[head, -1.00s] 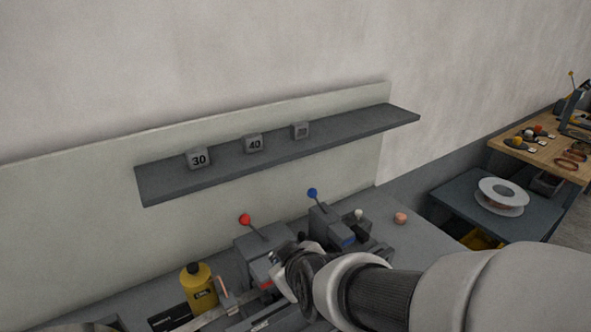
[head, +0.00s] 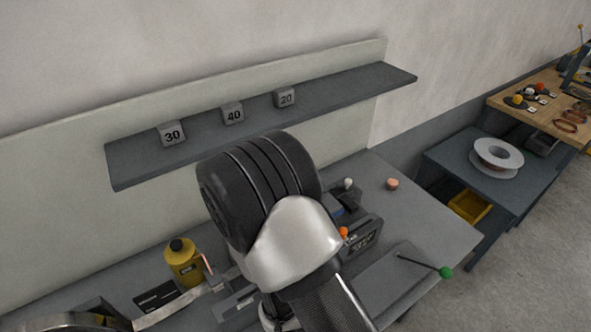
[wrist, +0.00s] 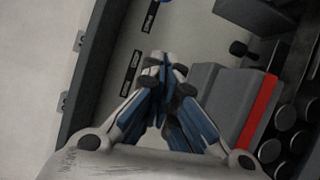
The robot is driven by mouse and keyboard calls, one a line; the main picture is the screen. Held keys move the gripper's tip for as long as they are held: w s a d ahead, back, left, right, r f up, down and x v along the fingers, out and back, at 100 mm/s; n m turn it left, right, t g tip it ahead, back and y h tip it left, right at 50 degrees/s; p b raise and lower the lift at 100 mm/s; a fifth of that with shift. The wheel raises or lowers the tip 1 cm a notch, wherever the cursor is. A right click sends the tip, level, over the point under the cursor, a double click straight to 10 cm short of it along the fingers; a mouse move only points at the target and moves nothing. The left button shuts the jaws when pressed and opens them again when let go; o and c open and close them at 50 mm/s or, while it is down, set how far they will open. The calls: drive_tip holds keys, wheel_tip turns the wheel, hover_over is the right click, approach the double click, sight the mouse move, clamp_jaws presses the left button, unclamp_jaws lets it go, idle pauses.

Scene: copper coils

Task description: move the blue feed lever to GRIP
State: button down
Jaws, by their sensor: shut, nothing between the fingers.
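The blue feed lever, with its blue ball, is hidden behind my wrist in the head view. Part of the dark machine housing (head: 366,226) shows just right of my wrist. In the wrist view my gripper (wrist: 163,62) is shut and empty, its fingertips together above a pale panel. Two small dark label plates (wrist: 131,73) lie just left of the fingertips; their lettering is too small to read. A grey block (wrist: 222,95) with a red stripe is right of the fingers.
A yellow bottle (head: 184,262) stands left of my arm. A green-tipped lever (head: 446,272) sticks out at the bench's right front. An orange ball (head: 343,231) is close beside my wrist. The wall shelf (head: 330,97) holds blocks marked 30, 40 and 20 above.

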drive_tip(key=shift+s+n, duration=0.2)
drive_tip(key=shift+n, duration=0.1)
drive_tip(key=w+b, duration=0.1)
drive_tip(key=b, duration=0.2)
drive_tip(key=shift+w+a+f+b, duration=0.1)
drive_tip(key=shift+w+f+b, duration=0.05)
drive_tip(key=shift+b, duration=0.2)
drive_tip(key=w+b, duration=0.1)
drive_tip(key=b, duration=0.3)
drive_tip(key=shift+w+b, duration=0.15)
drive_tip(key=shift+b, duration=0.15)
drive_tip(key=w, duration=0.2)
drive_tip(key=w+a+r, duration=0.1)
drive_tip(key=w, duration=0.4)
drive_tip(key=shift+w+a+r, duration=0.15)
drive_tip(key=shift+w, duration=0.15)
drive_tip(key=d, duration=0.2)
drive_tip(key=w+d, duration=0.1)
drive_tip(key=shift+d+r, duration=0.3)
drive_tip(key=shift+r, duration=0.05)
